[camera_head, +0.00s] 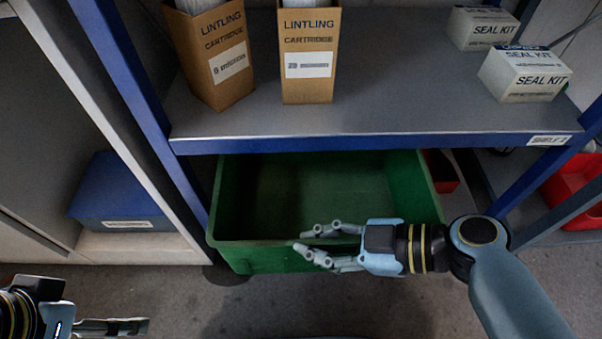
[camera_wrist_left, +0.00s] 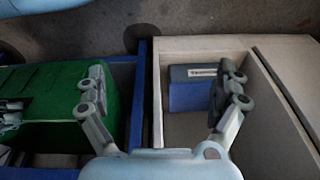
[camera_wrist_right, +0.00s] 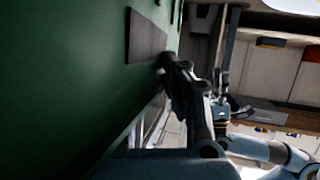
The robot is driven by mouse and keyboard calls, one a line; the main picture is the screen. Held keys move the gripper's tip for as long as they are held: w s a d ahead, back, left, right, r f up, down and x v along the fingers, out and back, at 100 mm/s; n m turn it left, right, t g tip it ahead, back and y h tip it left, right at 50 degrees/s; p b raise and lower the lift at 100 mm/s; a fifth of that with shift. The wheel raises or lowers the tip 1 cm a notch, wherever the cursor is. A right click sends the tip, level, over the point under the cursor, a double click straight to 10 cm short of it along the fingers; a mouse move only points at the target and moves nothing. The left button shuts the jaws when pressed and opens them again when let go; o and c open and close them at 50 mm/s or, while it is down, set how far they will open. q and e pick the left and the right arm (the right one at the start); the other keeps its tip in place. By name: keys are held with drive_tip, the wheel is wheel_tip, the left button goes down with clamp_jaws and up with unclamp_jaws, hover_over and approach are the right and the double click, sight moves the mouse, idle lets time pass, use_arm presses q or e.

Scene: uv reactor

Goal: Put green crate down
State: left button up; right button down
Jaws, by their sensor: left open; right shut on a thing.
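The green crate (camera_head: 235,200) is under the shelf board, between the blue posts, its front sticking out. It looks empty where I see its inside, and roughly level. My right gripper (camera_head: 318,246) is shut on its front rim, right of the middle. In the right wrist view the crate's wall (camera_wrist_right: 70,70) fills the left side, beside the right gripper (camera_wrist_right: 195,90). My left gripper (camera_head: 120,327) is open and empty at the lower left, apart from the crate. The left wrist view shows its spread fingers (camera_wrist_left: 165,105). I cannot tell whether the crate's bottom touches a surface.
The grey shelf (camera_head: 370,110) above carries lintling cartridge boxes (camera_head: 310,60) and seal kit boxes (camera_head: 525,75). A blue box (camera_head: 120,190) stands in the cabinet at left. Red bins (camera_head: 575,195) are at right. The floor (camera_head: 330,305) in front is clear.

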drive_tip(key=w+a+f+b, duration=0.1)
drive_tip(key=w+f+b, duration=0.2)
drive_tip(key=w, duration=0.2)
drive_tip(key=b, duration=0.3)
hover_over(295, 219)
wheel_tip(295, 219, down, 4)
drive_tip(key=shift+w+f, duration=0.1)
drive_tip(key=shift+f+b, duration=1)
drive_tip(key=shift+f, duration=0.15)
drive_tip(key=shift+f+b, duration=0.4)
drive_tip(key=shift+f, duration=0.25)
use_arm(q)
drive_tip(key=w+d+f+t, duration=0.1)
drive_tip(key=w+f+t, duration=0.2)
drive_tip(key=f+t, duration=0.3)
drive_tip(key=t, duration=0.3)
drive_tip(key=shift+d+h, duration=0.25)
drive_tip(key=shift+h, duration=0.05)
drive_tip(key=shift+w, duration=0.15)
use_arm(e)
drive_tip(key=c, duration=1.9)
unclamp_jaws()
drive_tip(key=shift+f, duration=0.1)
use_arm(q)
drive_tip(key=shift+w, duration=0.1)
use_arm(e)
drive_tip(key=o, duration=0.4)
